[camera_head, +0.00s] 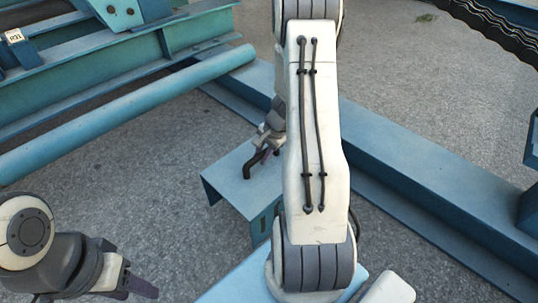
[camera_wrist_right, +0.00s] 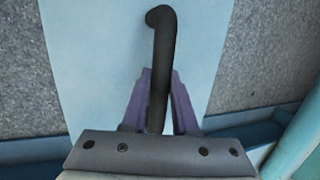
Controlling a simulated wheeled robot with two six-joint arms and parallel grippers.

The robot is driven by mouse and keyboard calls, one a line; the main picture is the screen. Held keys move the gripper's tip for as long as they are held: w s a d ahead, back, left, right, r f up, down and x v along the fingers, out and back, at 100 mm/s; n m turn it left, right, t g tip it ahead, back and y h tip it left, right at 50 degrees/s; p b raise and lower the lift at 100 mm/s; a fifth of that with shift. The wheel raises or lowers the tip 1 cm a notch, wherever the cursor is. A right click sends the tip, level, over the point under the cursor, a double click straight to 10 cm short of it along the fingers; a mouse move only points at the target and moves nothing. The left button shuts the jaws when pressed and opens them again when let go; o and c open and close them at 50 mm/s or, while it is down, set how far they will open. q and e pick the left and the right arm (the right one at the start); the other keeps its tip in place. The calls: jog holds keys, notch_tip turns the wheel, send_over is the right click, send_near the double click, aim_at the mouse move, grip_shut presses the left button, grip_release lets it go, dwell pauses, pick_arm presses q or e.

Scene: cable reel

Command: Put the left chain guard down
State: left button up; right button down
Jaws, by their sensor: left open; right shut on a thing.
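A light-blue folded plate (camera_head: 230,178), which looks like the chain guard, is in the middle of the head view, its bent edges turned down. A black bent handle (camera_head: 252,162) shows over its top. My right gripper (camera_head: 268,154) is shut on this handle. In the right wrist view, the purple fingers (camera_wrist_right: 160,105) are on both sides of the black handle (camera_wrist_right: 161,50), with the light-blue plate (camera_wrist_right: 95,60) behind it. My arm hides the plate's right part. I cannot tell whether the plate rests on anything. My left gripper (camera_head: 135,290) is open and empty at the lower left.
A long blue beam (camera_head: 410,185) runs diagonally behind the plate to the lower right. A teal pipe (camera_head: 130,115) and a steel frame (camera_head: 100,75) stand at the upper left. Black chain or cable (camera_head: 500,28) lies at the upper right. Grey ground (camera_head: 130,190) is clear at the left.

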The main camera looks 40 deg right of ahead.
jog(key=shift+f+b, duration=1.45)
jog(key=shift+f, duration=0.45)
jog(key=shift+f, duration=0.15)
jog(key=c, duration=0.7)
grip_release()
